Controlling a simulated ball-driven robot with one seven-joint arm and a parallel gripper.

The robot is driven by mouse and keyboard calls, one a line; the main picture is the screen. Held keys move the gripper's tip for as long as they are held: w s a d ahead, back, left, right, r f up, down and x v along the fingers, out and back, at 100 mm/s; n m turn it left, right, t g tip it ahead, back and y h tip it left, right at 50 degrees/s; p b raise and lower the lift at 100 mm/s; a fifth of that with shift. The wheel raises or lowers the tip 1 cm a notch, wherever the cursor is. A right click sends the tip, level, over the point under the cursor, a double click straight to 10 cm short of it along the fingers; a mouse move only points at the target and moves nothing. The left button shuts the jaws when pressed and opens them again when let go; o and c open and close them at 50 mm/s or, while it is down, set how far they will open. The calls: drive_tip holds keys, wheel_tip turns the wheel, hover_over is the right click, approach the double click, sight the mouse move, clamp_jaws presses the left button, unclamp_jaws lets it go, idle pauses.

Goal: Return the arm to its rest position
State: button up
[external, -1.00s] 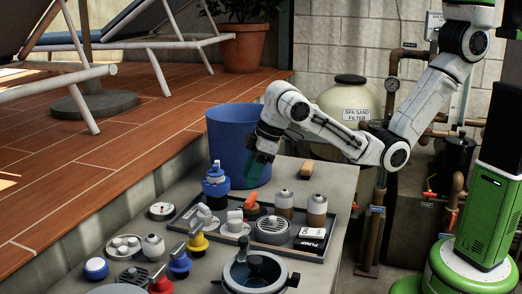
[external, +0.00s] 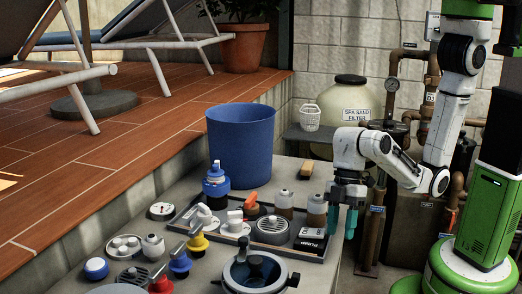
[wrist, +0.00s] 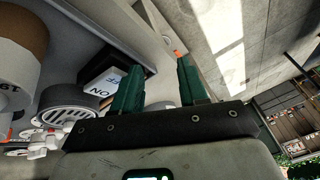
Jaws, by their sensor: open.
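My gripper (external: 343,220) hangs at the right edge of the workbench in the external view, pointing down, with its green fingers apart and nothing between them. In the wrist view my gripper (wrist: 156,88) shows two green fingers spread open and empty. My white arm is folded, with its elbow low and close to my green base at the right. The dark tray (external: 205,243) on the bench is just left of the gripper, holding valves and bottles.
A blue bin (external: 241,150) stands at the bench's back edge. Pipes and the sand filter (external: 350,108) are behind the arm. A gap separates bench and base.

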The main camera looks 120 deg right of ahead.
drive_tip(key=s+d+f+m+h, duration=0.1)
drive_tip(key=s+d+f, duration=0.2)
drive_tip(key=s, duration=0.4)
drive_tip(key=s+d+f+m+g+h, duration=0.1)
drive_tip(key=s+d+f+m, duration=0.1)
drive_tip(key=s, duration=0.5)
drive_tip(key=s+d+f+m+g+h, duration=0.1)
drive_tip(key=s+d+f, duration=0.3)
drive_tip(key=s+d, duration=0.2)
drive_tip(key=shift+s+h, duration=0.4)
drive_tip(key=shift+s, duration=0.4)
drive_tip(key=shift+d, duration=0.1)
